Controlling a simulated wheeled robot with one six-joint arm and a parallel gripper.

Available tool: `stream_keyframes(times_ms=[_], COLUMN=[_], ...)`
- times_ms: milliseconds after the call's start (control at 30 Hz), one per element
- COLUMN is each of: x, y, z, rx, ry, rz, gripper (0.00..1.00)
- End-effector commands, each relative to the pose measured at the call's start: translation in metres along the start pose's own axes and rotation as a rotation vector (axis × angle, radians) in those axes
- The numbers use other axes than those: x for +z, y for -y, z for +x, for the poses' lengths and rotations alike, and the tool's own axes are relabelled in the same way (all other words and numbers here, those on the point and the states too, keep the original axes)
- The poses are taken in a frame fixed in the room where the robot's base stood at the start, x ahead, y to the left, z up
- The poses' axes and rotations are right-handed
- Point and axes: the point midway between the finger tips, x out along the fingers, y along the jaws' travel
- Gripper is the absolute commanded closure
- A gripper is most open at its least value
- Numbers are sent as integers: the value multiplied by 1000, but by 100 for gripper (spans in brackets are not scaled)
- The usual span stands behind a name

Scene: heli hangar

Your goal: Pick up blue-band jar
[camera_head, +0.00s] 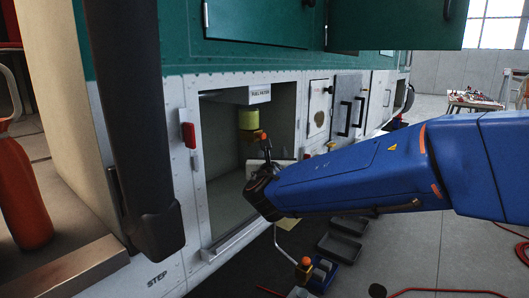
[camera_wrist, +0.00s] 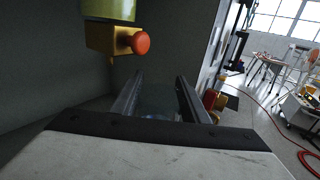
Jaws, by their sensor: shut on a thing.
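My gripper (camera_wrist: 158,88) has its two dark fingers on either side of a clear, glassy thing, the jar (camera_wrist: 158,103). A faint bluish patch shows low on it, near the gripper's pale body; most of the jar is hard to make out. In the head view my blue arm reaches from the right to the open compartment marked FUEL FILTER (camera_head: 225,185). The jar cannot be made out there.
A yellow-green filter bowl (camera_head: 248,119) with a brass valve and red knob (camera_wrist: 140,42) hangs close above and left of my fingers. Compartment walls are close. Grey trays (camera_head: 338,247) and a red hose (camera_head: 440,292) lie on the floor.

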Motion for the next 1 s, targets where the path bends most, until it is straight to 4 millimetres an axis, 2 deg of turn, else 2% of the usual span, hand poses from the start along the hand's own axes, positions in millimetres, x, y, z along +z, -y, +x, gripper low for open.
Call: stream_keyframes(times_ms=[600,1000], x=[0,0], y=[58,83], z=[-38,-55], rx=[-2,-1], ry=[1,0], rz=[1,1], gripper=[87,87])
